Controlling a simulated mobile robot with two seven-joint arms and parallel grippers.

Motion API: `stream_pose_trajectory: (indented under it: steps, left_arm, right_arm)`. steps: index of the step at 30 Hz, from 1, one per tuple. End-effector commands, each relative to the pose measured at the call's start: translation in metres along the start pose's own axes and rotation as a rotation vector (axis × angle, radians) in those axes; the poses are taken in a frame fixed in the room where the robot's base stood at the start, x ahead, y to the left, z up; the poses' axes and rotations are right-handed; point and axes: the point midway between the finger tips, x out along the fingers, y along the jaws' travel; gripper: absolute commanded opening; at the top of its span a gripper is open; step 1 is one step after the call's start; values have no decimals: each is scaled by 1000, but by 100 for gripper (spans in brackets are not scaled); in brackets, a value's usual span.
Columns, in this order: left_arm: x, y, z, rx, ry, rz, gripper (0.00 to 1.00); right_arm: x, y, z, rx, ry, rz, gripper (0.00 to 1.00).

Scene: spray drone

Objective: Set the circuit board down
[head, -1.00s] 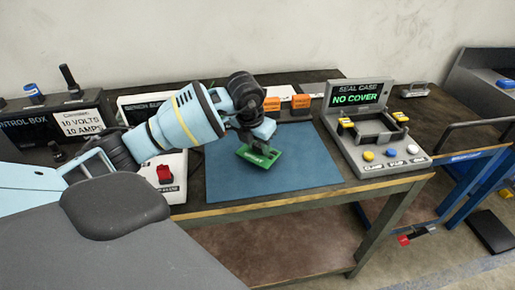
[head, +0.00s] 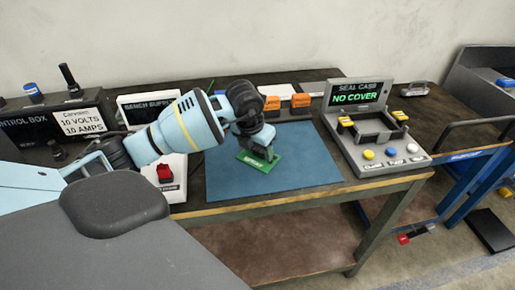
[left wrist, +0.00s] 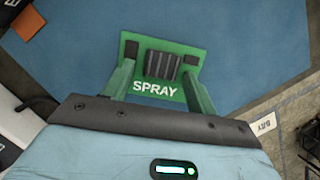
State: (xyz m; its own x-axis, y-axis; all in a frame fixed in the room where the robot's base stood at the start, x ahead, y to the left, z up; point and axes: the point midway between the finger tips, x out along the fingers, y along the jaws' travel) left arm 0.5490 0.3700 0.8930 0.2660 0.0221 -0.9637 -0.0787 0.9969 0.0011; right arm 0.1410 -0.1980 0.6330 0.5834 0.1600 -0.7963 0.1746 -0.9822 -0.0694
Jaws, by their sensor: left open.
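The green circuit board (head: 262,163) lies on the blue mat (head: 315,172) in the head view. In the left wrist view the board (left wrist: 180,48) shows a dark ribbed block and the word SPRAY. My left gripper (head: 258,150) is just above the board, pointing down. In the left wrist view its two fingers (left wrist: 158,88) are spread apart over the board's near part, one on each side. Whether the fingertips still touch the board cannot be told. My right gripper is not in view.
The seal case station (head: 385,140), its screen reading NO COVER, stands right of the mat. A bench supply (head: 150,107) with a red switch is at left. Orange blocks (head: 300,101) stand behind the mat. The mat's right and front parts are clear.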

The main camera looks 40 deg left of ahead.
Motion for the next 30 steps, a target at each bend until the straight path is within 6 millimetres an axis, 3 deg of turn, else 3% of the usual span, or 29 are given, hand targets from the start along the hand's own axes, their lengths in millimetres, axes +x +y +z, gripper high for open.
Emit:
stream_pose_trajectory:
  steps: [5,15,21,30]
  left_arm:
    - [-15,0,2,0,-4,1,57]
    - [-81,0,2,1,-6,-1,57]
    - [-111,0,2,0,-4,0,57]
    - [-123,0,1,0,0,0,57]
  right_arm:
    - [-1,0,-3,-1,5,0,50]
    - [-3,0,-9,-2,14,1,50]
    - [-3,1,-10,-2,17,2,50]
    - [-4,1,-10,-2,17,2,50]
